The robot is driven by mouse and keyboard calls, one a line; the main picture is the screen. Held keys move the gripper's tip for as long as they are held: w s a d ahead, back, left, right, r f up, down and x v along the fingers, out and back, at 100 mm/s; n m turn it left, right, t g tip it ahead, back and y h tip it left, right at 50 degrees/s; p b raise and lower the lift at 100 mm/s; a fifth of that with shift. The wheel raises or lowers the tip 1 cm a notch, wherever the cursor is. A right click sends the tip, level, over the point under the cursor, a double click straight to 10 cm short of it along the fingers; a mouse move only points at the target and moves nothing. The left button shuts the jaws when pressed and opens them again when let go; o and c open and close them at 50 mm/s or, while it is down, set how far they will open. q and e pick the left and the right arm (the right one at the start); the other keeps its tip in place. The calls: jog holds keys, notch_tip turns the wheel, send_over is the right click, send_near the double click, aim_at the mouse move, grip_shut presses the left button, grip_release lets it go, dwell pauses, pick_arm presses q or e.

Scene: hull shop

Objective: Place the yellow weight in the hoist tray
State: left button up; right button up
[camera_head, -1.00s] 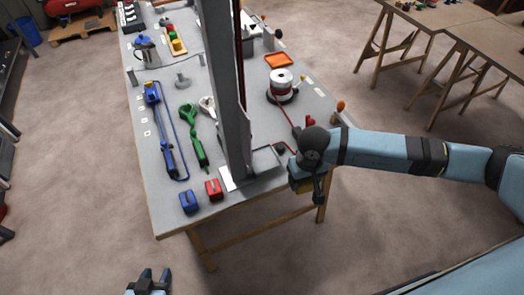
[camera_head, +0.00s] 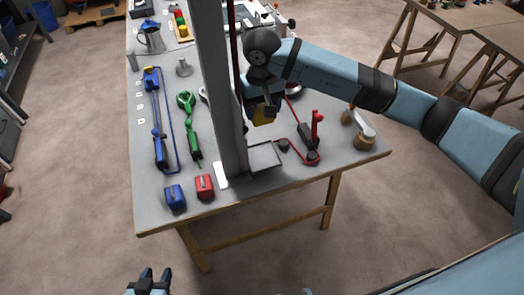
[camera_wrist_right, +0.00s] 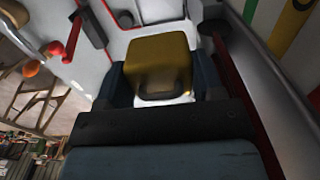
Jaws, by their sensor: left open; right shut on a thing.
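The yellow weight (camera_head: 263,116) is in my right gripper (camera_head: 262,108), held up beside the hoist's post (camera_head: 222,90). In the right wrist view the yellow weight (camera_wrist_right: 158,62) sits between both fingers. The hoist tray (camera_head: 266,168) is a shallow grey tray at the post's foot and looks empty. In the head view the weight appears just above the tray, on its far side; its exact height over the tray is hard to tell. My left gripper (camera_head: 148,280) is open and empty, low in front of the table.
A blue weight (camera_head: 175,196) and a red weight (camera_head: 205,186) stand at the table's front edge. Green (camera_head: 193,135) and blue tackle (camera_head: 159,145) lie left of the post. A red-handled item (camera_head: 315,128) is right of the tray. The tall post stands close to my right gripper.

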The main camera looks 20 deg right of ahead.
notch_tip(320, 180, down, 11)
jog(key=shift+f+p, duration=0.15)
jog(key=shift+p, duration=0.45)
jog(key=shift+f, duration=2.45)
jog(key=shift+f, duration=0.15)
jog(key=o, duration=1)
